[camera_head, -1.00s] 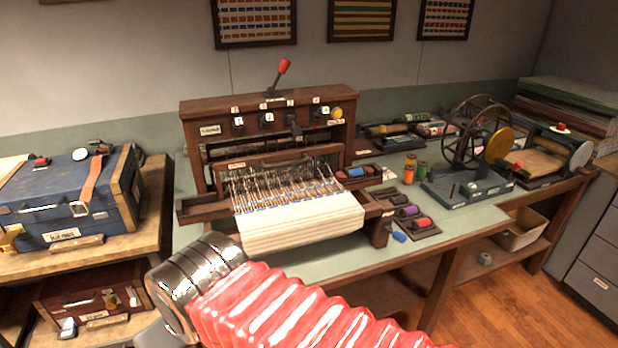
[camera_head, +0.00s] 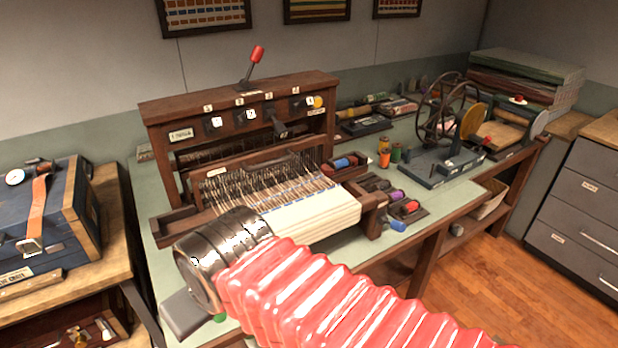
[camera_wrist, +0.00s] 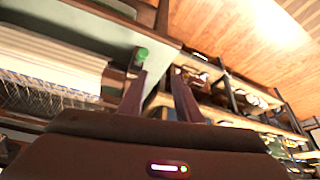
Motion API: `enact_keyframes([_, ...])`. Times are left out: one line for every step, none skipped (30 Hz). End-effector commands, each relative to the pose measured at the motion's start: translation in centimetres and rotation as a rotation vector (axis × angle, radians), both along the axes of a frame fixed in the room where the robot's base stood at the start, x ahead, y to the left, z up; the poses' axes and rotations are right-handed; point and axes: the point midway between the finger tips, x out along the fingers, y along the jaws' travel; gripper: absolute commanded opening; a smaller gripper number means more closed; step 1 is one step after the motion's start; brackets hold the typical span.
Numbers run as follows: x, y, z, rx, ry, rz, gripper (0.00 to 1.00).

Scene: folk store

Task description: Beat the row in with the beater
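The dark wooden loom (camera_head: 190,119) stands on the green-topped table, with cream cloth (camera_head: 315,213) at its front and pale warp threads behind. The beater (camera_head: 250,173) appears to be the wooden bar across the warp, with a small label. My red ribbed arm covers the loom's lower left front. The cloth and threads also show at the left of the wrist view (camera_wrist: 50,60). My gripper (camera_wrist: 158,78) is open and empty in the wrist view, its two dark fingers apart, to the right of the cloth.
A green-topped piece (camera_wrist: 142,54) lies just beyond the fingertips. Coloured spools (camera_head: 405,207) lie right of the loom. A wheeled winder (camera_head: 440,165) stands further right. A blue case (camera_head: 45,235) sits on a side table at left.

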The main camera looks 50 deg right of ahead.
Motion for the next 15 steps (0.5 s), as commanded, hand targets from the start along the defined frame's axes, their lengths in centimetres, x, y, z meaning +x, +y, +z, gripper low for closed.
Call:
enact_keyframes([-0.01, 0.00, 0.00, 0.000, 0.000, 0.000, 0.31])
enact_keyframes([-0.01, 0.00, 0.00, 0.000, 0.000, 0.000, 0.31])
enact_keyframes([-0.01, 0.01, 0.00, 0.000, 0.000, 0.000, 0.31])
enact_keyframes([-0.01, 0.01, 0.00, 0.000, 0.000, 0.000, 0.31])
enact_keyframes([-0.01, 0.01, 0.00, 0.000, 0.000, 0.000, 0.31])
enact_keyframes([-0.01, 0.00, 0.00, 0.000, 0.000, 0.000, 0.31])
enact_keyframes([-0.01, 0.00, 0.00, 0.000, 0.000, 0.000, 0.31])
enact_keyframes([-0.01, 0.00, 0.00, 0.000, 0.000, 0.000, 0.31])
enact_keyframes([-0.01, 0.00, 0.00, 0.000, 0.000, 0.000, 0.31])
enact_keyframes([-0.01, 0.00, 0.00, 0.000, 0.000, 0.000, 0.33])
enact_keyframes([0.01, -0.01, 0.00, 0.000, 0.000, 0.000, 0.35])
enact_keyframes([0.09, -0.08, 0.05, -0.002, -0.002, 0.000, 0.38])
enact_keyframes([0.21, -0.21, 0.08, -0.005, -0.004, -0.001, 0.40])
enact_keyframes([0.40, -0.39, 0.11, -0.011, -0.008, -0.001, 0.42])
enact_keyframes([0.79, -0.74, 0.18, -0.021, -0.017, -0.002, 0.44])
